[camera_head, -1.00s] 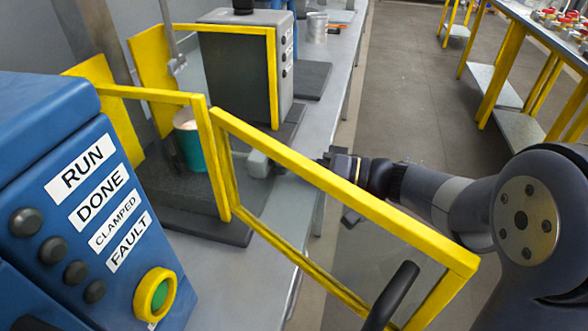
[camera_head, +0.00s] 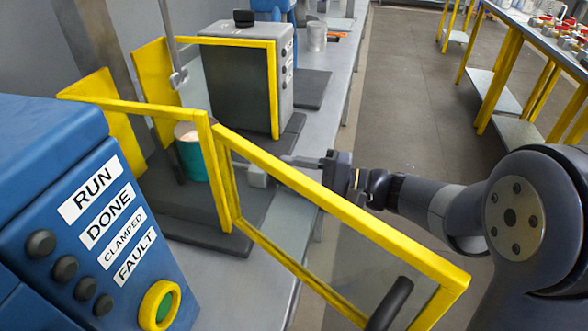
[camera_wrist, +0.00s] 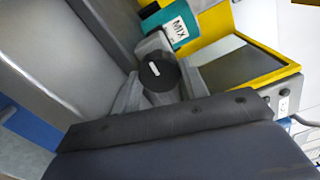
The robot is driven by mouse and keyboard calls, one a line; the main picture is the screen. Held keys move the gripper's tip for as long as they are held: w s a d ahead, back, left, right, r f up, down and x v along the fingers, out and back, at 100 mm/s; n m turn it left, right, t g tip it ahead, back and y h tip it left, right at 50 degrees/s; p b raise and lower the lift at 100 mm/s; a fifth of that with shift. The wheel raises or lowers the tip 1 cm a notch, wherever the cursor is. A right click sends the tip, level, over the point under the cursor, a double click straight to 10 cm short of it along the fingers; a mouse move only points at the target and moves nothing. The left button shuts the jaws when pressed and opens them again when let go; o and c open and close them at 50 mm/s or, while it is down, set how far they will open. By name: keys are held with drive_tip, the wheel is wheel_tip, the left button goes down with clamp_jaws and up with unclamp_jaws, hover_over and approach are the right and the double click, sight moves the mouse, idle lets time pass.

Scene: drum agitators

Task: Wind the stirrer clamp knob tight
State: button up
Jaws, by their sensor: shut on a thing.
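The clamp knob (camera_wrist: 159,72) is black and round with a white line on its face, in the upper middle of the wrist view. My gripper (camera_wrist: 160,88) is shut on it, a grey finger on either side. In the head view my gripper (camera_head: 287,164) reaches in from the right past the open yellow-framed guard door (camera_head: 340,215); the knob itself is hidden there. The grey clamp block (camera_head: 258,173) stands beside the teal drum (camera_head: 191,160), which shows a MIX label in the wrist view (camera_wrist: 180,30).
The blue control panel (camera_head: 75,235) with RUN, DONE, CLAMPED and FAULT labels fills the left. The stirrer rod (camera_head: 170,40) hangs near the drum. The open door stands close in front of my arm. The aisle floor at right is clear.

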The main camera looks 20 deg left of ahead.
drive_tip(key=m+p, duration=0.4)
drive_tip(key=m, duration=0.2)
drive_tip(key=shift+r, duration=0.15)
drive_tip(key=m+p, duration=0.2)
drive_tip(key=m, duration=0.1)
drive_tip(key=shift+m, duration=0.3)
drive_tip(key=shift+m+p, duration=0.8)
drive_tip(key=shift+p, duration=0.05)
drive_tip(key=shift+f, duration=0.25)
drive_tip(key=o, duration=1)
drive_tip(key=d, duration=0.7)
drive_tip(key=w+d, duration=0.1)
drive_tip(key=d, duration=0.2)
drive_tip(key=shift+w+d, duration=0.1)
drive_tip(key=shift+d, duration=0.3)
